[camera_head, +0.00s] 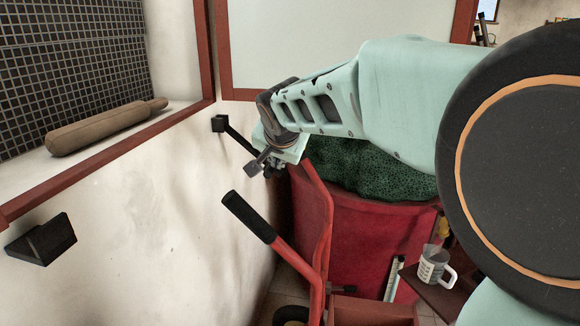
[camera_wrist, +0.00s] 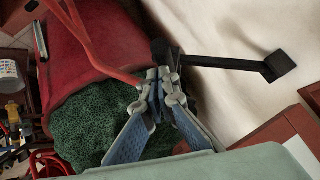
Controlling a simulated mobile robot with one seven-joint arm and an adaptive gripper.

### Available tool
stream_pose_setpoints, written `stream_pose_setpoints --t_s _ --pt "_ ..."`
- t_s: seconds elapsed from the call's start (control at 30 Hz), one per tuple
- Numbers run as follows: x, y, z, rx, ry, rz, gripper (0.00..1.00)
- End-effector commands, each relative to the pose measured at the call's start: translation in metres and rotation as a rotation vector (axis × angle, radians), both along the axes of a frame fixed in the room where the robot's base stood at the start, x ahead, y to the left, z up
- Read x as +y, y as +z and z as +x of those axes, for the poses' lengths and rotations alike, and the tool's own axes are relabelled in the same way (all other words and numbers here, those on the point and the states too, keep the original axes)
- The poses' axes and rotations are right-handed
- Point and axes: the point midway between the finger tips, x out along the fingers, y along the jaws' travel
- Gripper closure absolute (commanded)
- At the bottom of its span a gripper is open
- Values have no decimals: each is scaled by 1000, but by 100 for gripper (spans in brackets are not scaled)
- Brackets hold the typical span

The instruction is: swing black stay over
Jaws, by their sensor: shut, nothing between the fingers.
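The black stay (camera_head: 240,140) is a thin bar reaching out from a square black block on the white wall, below the red window frame. In the wrist view the bar (camera_wrist: 220,62) runs from the block at the right to a thicker dark end just beyond my fingertips. My gripper (camera_wrist: 163,78) is shut and empty, with its tips close beside that end. I cannot tell whether they touch. In the head view my gripper (camera_head: 270,162) hides the stay's near end. A second black block (camera_head: 40,240) sits on the wall at the left.
A red tub (camera_head: 370,235) of green foliage (camera_head: 375,170) stands below my arm. A red-tubed cart with a black grip (camera_head: 248,215) rises in front of it. A mug (camera_head: 433,268) stands at the right. A brown roll (camera_head: 105,125) lies on the sill.

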Motion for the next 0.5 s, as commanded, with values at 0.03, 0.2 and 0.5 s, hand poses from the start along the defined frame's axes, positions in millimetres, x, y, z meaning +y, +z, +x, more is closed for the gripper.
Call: stream_pose_setpoints --t_s 0.03,0.2,0.5 --pt "2 -12 0 0 1 0 100" --pt "7 -25 1 0 1 -2 100" --pt "13 -38 2 0 1 -3 100"
